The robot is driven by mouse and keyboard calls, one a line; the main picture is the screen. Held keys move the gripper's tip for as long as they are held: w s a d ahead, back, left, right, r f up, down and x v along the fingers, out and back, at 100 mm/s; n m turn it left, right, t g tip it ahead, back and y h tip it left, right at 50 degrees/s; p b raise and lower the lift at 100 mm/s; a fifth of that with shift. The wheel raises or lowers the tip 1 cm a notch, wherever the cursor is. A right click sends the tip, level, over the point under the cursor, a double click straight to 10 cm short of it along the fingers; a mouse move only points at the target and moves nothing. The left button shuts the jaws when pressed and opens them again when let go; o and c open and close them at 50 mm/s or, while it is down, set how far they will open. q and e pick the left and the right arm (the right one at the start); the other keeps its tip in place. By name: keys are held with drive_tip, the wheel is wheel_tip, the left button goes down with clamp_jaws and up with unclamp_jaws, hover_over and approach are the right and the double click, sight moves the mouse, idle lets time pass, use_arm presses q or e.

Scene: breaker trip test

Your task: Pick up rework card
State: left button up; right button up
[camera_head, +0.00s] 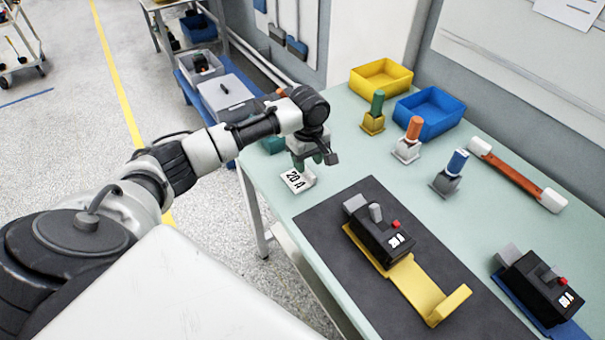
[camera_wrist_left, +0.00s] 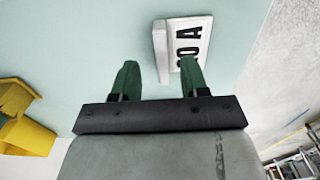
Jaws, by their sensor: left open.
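A small white card reading "20 A" (camera_head: 297,181) sits at the near left edge of the pale green bench. It is the only loose card I see on the bench. In the left wrist view, the card (camera_wrist_left: 198,24) has a thick white upright edge on its left side. My left gripper (camera_head: 315,162) is just above it, pointing down. In the wrist view, the green fingers of that gripper (camera_wrist_left: 158,64) are apart, one on each side of the upright edge. The right finger covers part of the print. I cannot tell whether they touch the card. My right gripper is out of view.
A dark mat (camera_head: 330,222) holds a breaker on a yellow fixture (camera_head: 425,290). Another breaker (camera_head: 540,285) stands at right. Yellow (camera_head: 381,80) and blue (camera_head: 430,112) bins and several colored-handled tools stand behind. The bench's left edge is close to the card.

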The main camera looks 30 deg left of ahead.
sight(306, 169)
use_arm(q)
drive_tip(key=shift+s+a+f, duration=0.1)
drive_tip(key=shift+f, duration=0.5)
drive_tip(key=shift+s+a+f, duration=0.1)
drive_tip(key=shift+f, duration=0.8)
drive_tip(key=shift+w, duration=0.1)
drive_tip(key=shift+c, duration=0.3)
drive_tip(key=c, duration=0.5)
clamp_jaws()
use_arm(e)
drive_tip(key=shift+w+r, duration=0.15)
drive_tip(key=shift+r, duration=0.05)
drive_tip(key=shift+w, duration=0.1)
